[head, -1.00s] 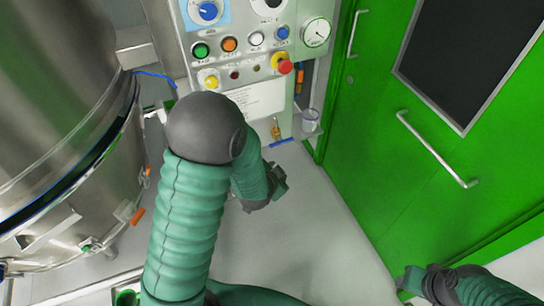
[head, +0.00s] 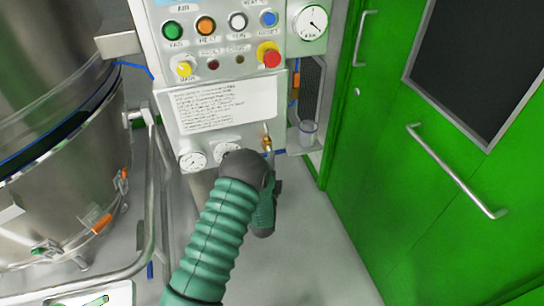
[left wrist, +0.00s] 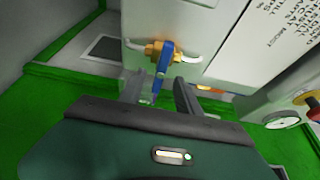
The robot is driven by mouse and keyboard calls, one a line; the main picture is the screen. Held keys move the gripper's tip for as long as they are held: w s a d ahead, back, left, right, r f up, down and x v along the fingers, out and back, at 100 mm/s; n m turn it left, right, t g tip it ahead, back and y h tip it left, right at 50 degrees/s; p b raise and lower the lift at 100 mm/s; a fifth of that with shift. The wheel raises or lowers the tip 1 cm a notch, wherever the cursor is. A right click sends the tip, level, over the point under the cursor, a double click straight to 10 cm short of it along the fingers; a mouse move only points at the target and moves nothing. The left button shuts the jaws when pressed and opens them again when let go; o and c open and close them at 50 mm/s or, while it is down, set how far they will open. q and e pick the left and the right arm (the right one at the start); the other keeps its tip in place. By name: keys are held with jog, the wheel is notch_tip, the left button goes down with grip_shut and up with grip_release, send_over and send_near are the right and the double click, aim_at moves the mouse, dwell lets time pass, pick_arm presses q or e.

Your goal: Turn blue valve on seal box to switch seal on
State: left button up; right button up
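The blue valve handle (left wrist: 164,62) sits on a brass fitting (left wrist: 152,50) on the pale seal box, with thin white tubing at both sides. My left gripper (left wrist: 160,88) is open, its two grey fingers pointing at the valve. The handle's lower end shows between the fingertips; I cannot tell whether they touch it. In the head view the brass fitting (head: 267,143) shows low on the panel's right edge, with a bit of blue beside it. My left arm's dark joint covers part of that area, and the fingers are hard to make out there. My right gripper is out of view.
The control panel (head: 222,70) carries several buttons, a red emergency stop (head: 271,58) and gauges. A steel vessel (head: 60,190) with a tube frame (head: 150,200) stands at left. A green door (head: 400,200) with a handle fills the right. Grey floor (head: 310,240) lies open between.

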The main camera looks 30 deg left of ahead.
pick_arm(q)
jog(key=x, duration=0.4)
jog(key=shift+w+a, duration=0.1)
jog(key=shift+a, duration=0.05)
jog(key=shift+w+a+f, duration=0.1)
jog(key=shift+w+a, duration=0.1)
jog(key=shift+a, duration=0.15)
jog(key=shift+d, duration=0.15)
jog(key=c, duration=0.3)
jog(key=shift+s, duration=0.1)
grip_shut()
